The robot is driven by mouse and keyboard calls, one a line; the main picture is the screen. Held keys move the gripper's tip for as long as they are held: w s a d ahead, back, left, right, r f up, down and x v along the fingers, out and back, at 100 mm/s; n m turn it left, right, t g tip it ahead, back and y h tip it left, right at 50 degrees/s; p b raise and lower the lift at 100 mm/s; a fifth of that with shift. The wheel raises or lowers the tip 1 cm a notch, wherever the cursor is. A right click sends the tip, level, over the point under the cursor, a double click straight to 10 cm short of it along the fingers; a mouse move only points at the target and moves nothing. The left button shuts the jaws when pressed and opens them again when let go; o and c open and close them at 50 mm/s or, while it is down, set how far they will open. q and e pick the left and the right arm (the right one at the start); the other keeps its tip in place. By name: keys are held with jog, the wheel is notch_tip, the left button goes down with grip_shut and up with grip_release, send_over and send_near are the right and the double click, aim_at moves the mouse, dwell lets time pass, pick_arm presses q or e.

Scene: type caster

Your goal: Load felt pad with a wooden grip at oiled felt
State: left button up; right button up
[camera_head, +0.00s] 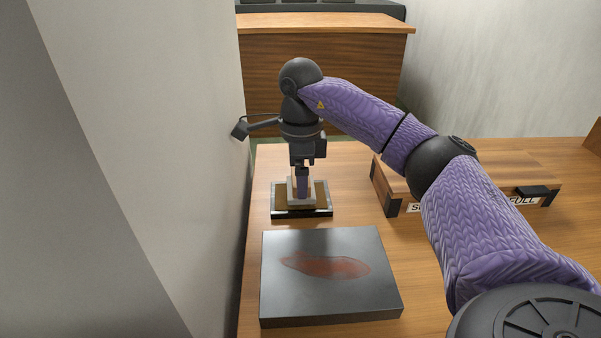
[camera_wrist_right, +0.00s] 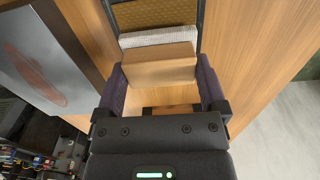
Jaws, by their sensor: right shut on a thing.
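The felt pad with a wooden grip (camera_wrist_right: 158,65) is between the fingers of my right gripper (camera_wrist_right: 160,75). Its wooden block and white felt edge (camera_wrist_right: 158,38) show in the wrist view. In the head view my right gripper (camera_head: 302,185) points straight down, shut on the pad, over the dark-rimmed oiled felt tray (camera_head: 300,213). The brownish mesh-like surface of the oiled felt (camera_wrist_right: 150,14) shows beyond the pad in the wrist view. The pad is low over the tray; I cannot tell if it touches. My left gripper is not in view.
A dark slab (camera_head: 290,298) with a reddish smear (camera_head: 325,265) lies in front of the tray. A wooden case (camera_head: 395,185) with labels, one reading FULL, stands at the right. A pale wall (camera_head: 195,150) runs close along the left. A wooden cabinet (camera_head: 370,70) is behind.

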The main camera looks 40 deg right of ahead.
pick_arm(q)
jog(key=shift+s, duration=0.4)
pick_arm(e)
jog(key=shift+f, duration=0.3)
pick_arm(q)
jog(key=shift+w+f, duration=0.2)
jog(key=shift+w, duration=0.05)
pick_arm(e)
jog(key=shift+f, duration=0.2)
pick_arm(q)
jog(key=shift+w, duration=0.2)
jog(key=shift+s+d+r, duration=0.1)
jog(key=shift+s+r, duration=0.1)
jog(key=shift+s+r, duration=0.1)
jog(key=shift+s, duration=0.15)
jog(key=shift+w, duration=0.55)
pick_arm(e)
jog(key=shift+f, duration=0.1)
